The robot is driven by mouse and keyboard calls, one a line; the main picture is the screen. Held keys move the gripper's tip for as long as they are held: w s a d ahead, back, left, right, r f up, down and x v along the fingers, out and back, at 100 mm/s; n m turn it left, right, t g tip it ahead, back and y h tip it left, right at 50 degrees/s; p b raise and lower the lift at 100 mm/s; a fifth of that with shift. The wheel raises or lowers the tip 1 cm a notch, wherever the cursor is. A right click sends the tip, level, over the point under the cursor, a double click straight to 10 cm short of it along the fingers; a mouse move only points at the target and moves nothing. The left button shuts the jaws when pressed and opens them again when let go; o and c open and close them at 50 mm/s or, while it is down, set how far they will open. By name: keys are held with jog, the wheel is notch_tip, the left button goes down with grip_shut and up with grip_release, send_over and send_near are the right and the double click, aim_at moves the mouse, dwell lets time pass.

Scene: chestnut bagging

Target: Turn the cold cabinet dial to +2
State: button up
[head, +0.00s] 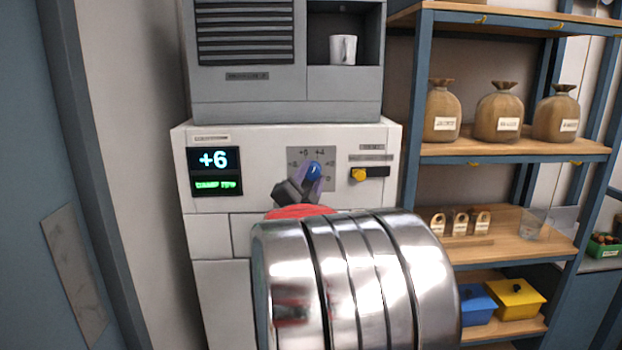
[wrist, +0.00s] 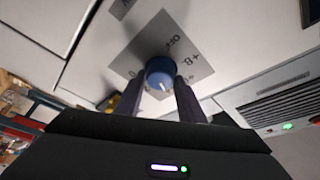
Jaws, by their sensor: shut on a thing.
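The cold cabinet (head: 215,235) is white, with a blue dial (head: 314,171) on a grey scale plate (head: 295,155) marked with numbers. My gripper (head: 303,183) is at the dial, partly hidden by my silver arm. In the wrist view the two dark fingers (wrist: 160,92) stand on either side of the blue dial (wrist: 160,70), shut on it. A white pointer mark shows on the dial. Part of the scale is hidden by the fingers.
A yellow knob (head: 358,174) on a black plate is right of the dial. A grey machine with a white mug (head: 343,49) stands on top of the cabinet. A shelf (head: 505,150) with sacks (head: 499,113) stands at right. A blue-grey door edge (head: 85,180) is at left.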

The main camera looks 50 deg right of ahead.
jog(key=m+g, duration=0.1)
jog(key=m, duration=0.1)
jog(key=m+g+y, duration=0.1)
jog(key=m, duration=0.2)
jog(key=shift+s+d+r, duration=0.1)
jog(key=shift+d+r, duration=0.1)
jog(key=m+y, duration=0.1)
jog(key=m, duration=0.1)
jog(key=m+y, duration=0.1)
jog(key=m, duration=0.2)
jog(key=shift+g, duration=0.3)
jog(key=o, duration=1)
jog(key=shift+o, duration=0.2)
jog(key=shift+a, duration=0.1)
